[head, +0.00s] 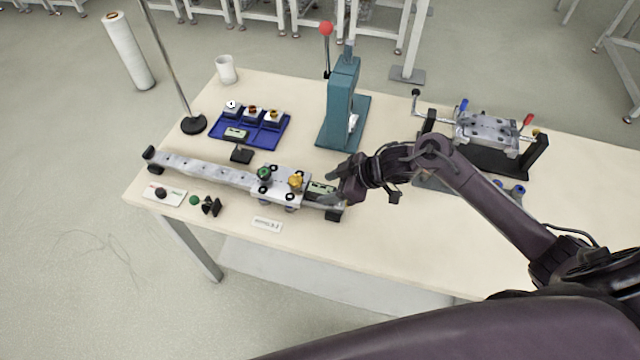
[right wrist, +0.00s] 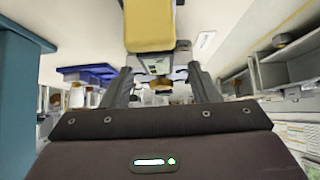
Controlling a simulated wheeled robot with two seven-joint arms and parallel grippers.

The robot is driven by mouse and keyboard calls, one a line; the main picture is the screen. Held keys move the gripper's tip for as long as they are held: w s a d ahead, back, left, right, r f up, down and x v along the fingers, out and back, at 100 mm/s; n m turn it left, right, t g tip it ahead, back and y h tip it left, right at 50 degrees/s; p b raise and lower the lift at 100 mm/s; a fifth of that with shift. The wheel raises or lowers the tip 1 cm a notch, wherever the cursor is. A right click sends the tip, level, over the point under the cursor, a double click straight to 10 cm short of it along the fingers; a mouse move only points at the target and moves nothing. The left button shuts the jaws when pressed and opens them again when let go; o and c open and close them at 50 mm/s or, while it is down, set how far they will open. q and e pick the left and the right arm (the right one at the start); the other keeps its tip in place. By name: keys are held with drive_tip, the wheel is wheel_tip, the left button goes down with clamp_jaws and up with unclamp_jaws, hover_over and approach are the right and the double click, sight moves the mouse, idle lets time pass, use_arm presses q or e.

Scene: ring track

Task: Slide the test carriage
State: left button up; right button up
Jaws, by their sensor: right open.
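The test carriage (head: 270,183) is a light grey plate with a green knob (head: 264,174) and a yellow knob (head: 295,181) on top. It sits on the right part of a long rail (head: 195,168) along the table's front. My right gripper (head: 331,184) is open at the rail's right end, just right of the carriage, its fingers pointing left towards it. In the right wrist view, the gripper (right wrist: 162,85) shows two spread fingers with nothing clamped. A yellow block, apparently the yellow knob (right wrist: 150,25), fills the top middle. My left gripper is not in view.
A blue tray (head: 225,136) with small parts lies behind the rail. A teal press (head: 343,100) with a red-tipped lever stands behind my right gripper. A clamp fixture (head: 487,133) is at right. A control plate (head: 164,194) and small label (head: 267,224) lie in front.

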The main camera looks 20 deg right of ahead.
sight(320, 189)
drive_tip(key=x, duration=0.3)
drive_tip(key=shift+w+f, duration=0.1)
drive_tip(key=shift+w, duration=0.1)
drive_tip(key=shift+a+f, duration=0.1)
drive_tip(key=shift+a, duration=0.05)
drive_tip(key=c, duration=1)
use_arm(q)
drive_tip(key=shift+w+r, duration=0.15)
use_arm(e)
drive_tip(key=shift+w, duration=0.1)
clamp_jaws()
